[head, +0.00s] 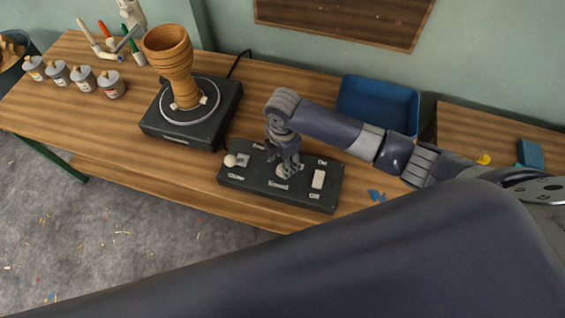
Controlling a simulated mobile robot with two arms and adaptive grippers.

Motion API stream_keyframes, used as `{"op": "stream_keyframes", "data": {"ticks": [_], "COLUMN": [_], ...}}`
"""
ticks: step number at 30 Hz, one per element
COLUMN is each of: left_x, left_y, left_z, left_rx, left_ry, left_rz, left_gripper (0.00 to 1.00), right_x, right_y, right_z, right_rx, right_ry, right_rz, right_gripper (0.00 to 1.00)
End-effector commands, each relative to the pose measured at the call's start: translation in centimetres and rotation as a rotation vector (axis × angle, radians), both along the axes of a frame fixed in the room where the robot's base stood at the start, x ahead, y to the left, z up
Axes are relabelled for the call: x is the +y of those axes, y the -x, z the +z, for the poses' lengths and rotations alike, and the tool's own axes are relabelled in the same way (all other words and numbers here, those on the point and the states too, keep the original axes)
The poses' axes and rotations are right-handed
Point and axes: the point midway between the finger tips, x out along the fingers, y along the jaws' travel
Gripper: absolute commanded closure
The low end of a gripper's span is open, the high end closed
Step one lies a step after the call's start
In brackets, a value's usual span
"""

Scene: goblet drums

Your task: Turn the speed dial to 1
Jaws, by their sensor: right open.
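The black control box (248,183) lies on the wooden table (150,190) near its front edge. The speed dial (279,171) is a pale round part in the middle of the box, mostly hidden by my right gripper. My right gripper (287,173) points down over the dial, fingers apart. I cannot tell whether the fingers touch the dial or where the dial points. My left gripper is out of view.
A wooden goblet drum (170,60) stands on a black turntable (205,127) at left. Several lidded jars (111,84) and tools (105,35) stand farther left. A blue bin (378,103) is behind my right arm. Blue scraps (376,195) lie right of the box.

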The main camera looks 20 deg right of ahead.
Motion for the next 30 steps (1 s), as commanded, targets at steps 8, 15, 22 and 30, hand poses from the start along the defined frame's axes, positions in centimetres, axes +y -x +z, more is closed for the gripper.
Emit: {"op": "stream_keyframes", "data": {"ticks": [8, 15, 22, 30], "left_x": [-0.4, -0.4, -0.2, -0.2], "left_y": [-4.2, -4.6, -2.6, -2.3], "left_z": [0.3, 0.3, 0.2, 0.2], "left_rx": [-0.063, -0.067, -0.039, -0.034], "left_ry": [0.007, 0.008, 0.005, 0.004], "left_rz": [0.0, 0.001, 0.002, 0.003], "left_gripper": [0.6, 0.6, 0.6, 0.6], "right_x": [0.0, 0.0, 0.0, 0.0], "right_y": [0.0, 0.0, 0.0, 0.0], "right_z": [-2.7, -2.9, -2.9, -2.8], "right_rx": [0.0, 0.0, -0.001, 0.0], "right_ry": [0.0, 0.0, 0.0, 0.0], "right_rz": [0.001, 0.001, 0.001, 0.009], "right_gripper": [0.52, 0.52, 0.93, 0.98]}}
